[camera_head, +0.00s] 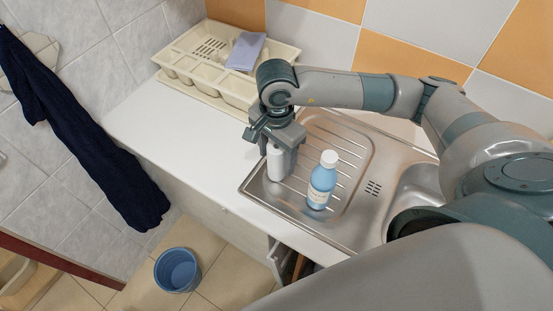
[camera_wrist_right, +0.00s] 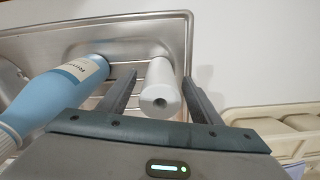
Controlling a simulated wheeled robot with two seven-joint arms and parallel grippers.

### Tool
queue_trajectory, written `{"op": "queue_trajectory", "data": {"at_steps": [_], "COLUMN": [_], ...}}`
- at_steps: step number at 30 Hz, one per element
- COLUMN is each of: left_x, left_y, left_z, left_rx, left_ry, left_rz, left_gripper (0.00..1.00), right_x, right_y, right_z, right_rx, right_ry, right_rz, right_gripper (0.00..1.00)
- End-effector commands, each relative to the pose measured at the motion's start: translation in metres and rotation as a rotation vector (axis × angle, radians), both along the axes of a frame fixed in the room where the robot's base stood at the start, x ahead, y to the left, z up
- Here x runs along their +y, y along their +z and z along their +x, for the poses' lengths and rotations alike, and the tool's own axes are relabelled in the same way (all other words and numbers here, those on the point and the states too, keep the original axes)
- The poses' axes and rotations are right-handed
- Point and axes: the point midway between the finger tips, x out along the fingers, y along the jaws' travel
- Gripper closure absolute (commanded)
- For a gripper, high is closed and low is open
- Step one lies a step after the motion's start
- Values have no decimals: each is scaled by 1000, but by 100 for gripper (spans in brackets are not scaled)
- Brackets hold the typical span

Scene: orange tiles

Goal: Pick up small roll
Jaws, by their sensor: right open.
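The small white roll (camera_head: 276,163) stands upright on the ribbed drainboard of the steel sink, near its left edge. My right gripper (camera_head: 282,150) is above and around it, pointing down. In the right wrist view the roll (camera_wrist_right: 160,90) lies between the two open fingers (camera_wrist_right: 160,95), with its hollow end toward the camera. Small gaps show between the roll and the fingers there. My left gripper is not in view.
A blue bottle with a white cap (camera_head: 322,182) stands on the drainboard (camera_head: 345,150), close right of the roll. A cream dish rack (camera_head: 205,70) with a bluish cloth (camera_head: 246,51) is at the back. The white counter (camera_head: 170,135) on the left is clear. A blue bucket (camera_head: 177,270) is on the floor.

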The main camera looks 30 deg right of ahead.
Motion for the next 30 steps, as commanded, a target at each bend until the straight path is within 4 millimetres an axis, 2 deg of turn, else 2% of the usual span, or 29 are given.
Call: {"op": "queue_trajectory", "data": {"at_steps": [2,6,8,20,26,30], "left_x": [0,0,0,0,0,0], "left_y": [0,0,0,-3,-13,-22], "left_z": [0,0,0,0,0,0], "left_rx": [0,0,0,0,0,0], "left_ry": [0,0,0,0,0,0], "left_rz": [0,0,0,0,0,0], "left_gripper": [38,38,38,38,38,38], "right_x": [0,0,0,0,0,1], "right_y": [0,0,0,4,23,44], "right_z": [0,0,0,1,1,2], "right_rx": [0,0,0,-1,-5,-6], "right_ry": [0,0,0,0,1,1], "right_rz": [0,0,0,1,2,2], "right_gripper": [41,75,88,88,88,88]}}
